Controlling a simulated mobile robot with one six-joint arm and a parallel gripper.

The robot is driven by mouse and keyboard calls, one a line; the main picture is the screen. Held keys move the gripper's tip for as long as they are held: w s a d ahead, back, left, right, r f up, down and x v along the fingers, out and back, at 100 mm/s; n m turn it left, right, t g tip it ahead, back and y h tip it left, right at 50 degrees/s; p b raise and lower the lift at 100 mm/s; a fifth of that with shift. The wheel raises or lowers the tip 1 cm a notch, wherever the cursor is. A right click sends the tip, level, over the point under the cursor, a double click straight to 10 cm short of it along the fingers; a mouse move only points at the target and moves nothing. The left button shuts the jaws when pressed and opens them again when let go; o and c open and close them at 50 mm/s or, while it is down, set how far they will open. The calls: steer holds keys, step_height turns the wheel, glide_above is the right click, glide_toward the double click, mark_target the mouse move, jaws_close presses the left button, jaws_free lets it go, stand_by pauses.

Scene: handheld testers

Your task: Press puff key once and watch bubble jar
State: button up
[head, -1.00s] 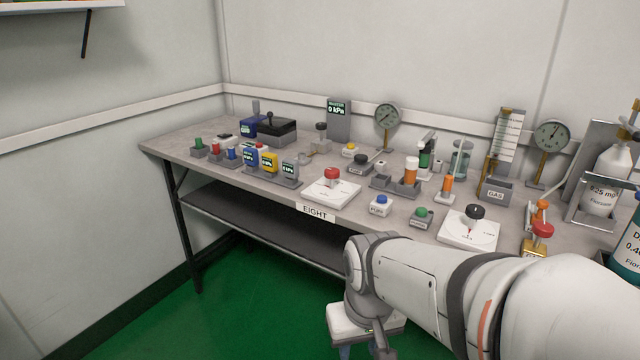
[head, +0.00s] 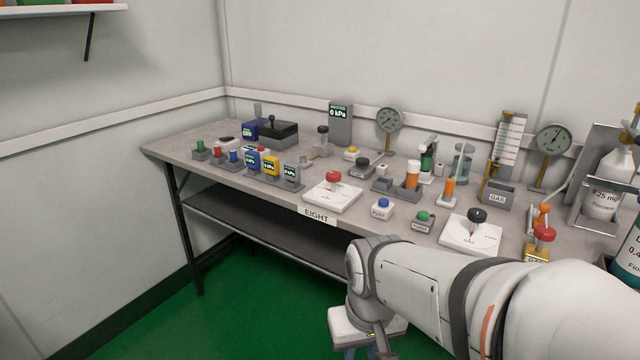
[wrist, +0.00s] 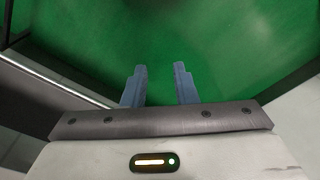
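The puff key appears to be the small white block with a blue button (head: 382,207) near the front edge of the bench; its small label looks like "PUFF". A clear glass jar (head: 463,162) stands behind it to the right and may be the bubble jar; I cannot make out bubbles in it. My gripper (wrist: 161,84) points down over the green floor, its two blue-grey fingers apart with nothing between them. In the head view it hangs low in front of the bench, below and apart from the key, with the fingers partly cut off by the frame's bottom.
A green-button block (head: 424,220) sits right of the blue one. White plates with a red knob (head: 333,178) and a black knob (head: 477,217) flank them. Gauges, bottles and coloured testers crowd the bench (head: 290,205). Open floor lies in front.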

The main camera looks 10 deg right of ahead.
jaws_close()
stand_by(1.4)
